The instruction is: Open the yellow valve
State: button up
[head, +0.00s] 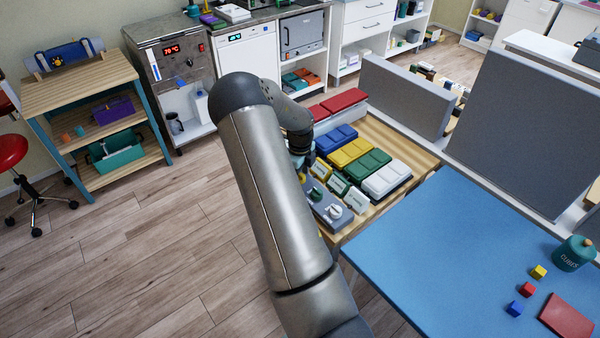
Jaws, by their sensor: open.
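A grey panel (322,207) lies on the striped wooden table, right of my forearm. It carries a green knob (315,194) and white knobs (335,211); its left part is hidden behind my arm. I cannot make out a yellow valve on the visible part. A small yellow part (57,60) shows on a blue object (68,54) on top of the wooden rack at far left; I cannot tell if it is a valve. My gripper (299,161) is mostly hidden behind my arm, pointing down at the panel's back left. It is open, and I see nothing in it.
Blue, yellow (359,152), green and white cases stand behind the panel on the wooden table (412,152). Small white-topped boxes (338,183) sit between. A blue table (430,235) with cubes and a teal jar (574,253) is at right.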

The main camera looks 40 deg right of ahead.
jog(key=shift+c, duration=0.2)
jog(key=c, duration=0.9)
jog(key=n+b, duration=0.3)
jog(key=shift+f+n, duration=0.1)
jog(key=shift+n, duration=0.2)
jog(key=n+b, duration=0.3)
jog(key=n, duration=0.2)
jog(key=shift+b, duration=0.4)
jog(key=n+b, duration=0.2)
jog(key=n, duration=0.3)
jog(key=shift+n+b, duration=1.15)
jog(key=shift+n, duration=0.95)
jog(key=shift+r, duration=0.2)
